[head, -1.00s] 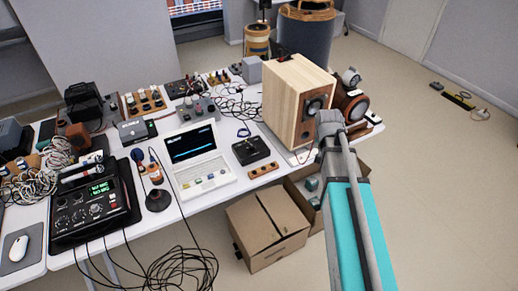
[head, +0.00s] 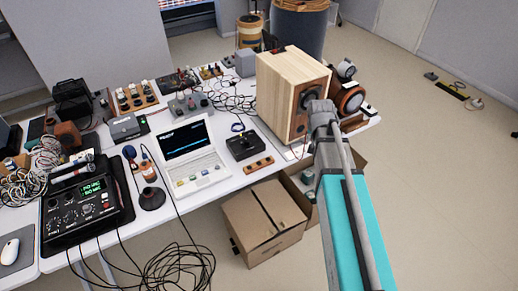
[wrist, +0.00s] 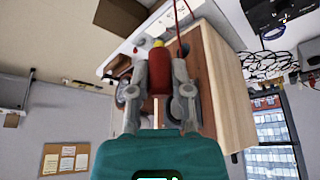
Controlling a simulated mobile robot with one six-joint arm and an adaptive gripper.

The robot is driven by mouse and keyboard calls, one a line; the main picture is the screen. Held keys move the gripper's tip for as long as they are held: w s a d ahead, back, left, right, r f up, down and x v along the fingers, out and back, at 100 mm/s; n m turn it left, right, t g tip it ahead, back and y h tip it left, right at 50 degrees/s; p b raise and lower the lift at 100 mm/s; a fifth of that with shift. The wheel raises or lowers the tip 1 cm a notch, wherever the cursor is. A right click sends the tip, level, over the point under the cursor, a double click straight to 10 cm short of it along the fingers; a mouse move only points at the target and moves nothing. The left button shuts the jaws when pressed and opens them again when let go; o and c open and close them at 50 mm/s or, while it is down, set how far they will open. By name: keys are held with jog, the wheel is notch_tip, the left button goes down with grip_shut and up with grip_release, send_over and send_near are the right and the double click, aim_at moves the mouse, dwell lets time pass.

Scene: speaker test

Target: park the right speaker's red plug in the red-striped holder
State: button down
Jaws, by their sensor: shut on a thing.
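A pale wooden speaker (head: 283,90) stands at the right end of the white table in the head view. In the wrist view its wooden cabinet (wrist: 222,95) rises behind and right of my fingers. My gripper (wrist: 160,75) is shut on a red plug (wrist: 159,62) with a yellow end. A thin red cable runs up from the plug's end in the wrist view. In the head view my gripper (head: 322,118) is in front of the speaker's front face, and the plug is hidden. I cannot make out a red-striped holder for certain.
A laptop (head: 190,150), a black box (head: 243,145) and a small wooden block (head: 258,165) are on the table left of the speaker. Loose black cables (head: 232,100) lie behind them. A cardboard box (head: 262,222) stands on the floor below. Floor on the right is mostly clear.

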jog(key=w+a+f+n+b, duration=0.2)
jog(key=w+a+f+b, duration=0.3)
jog(key=a+f+b, duration=0.4)
jog(key=n+y+b, duration=0.2)
jog(key=b, duration=0.4)
send_over(259, 161)
jog(key=s, duration=0.1)
notch_tip(259, 161, down, 7)
jog(key=shift+s+f, duration=0.1)
jog(key=shift+f+b, duration=0.1)
jog(key=shift+b, duration=0.25)
jog(key=shift+f+b, duration=2.85)
jog(key=shift+s+f, duration=0.15)
jog(key=shift+f+b, duration=0.9)
jog(key=shift+b, duration=0.2)
jog(key=shift+c, duration=2.4)
grip_release()
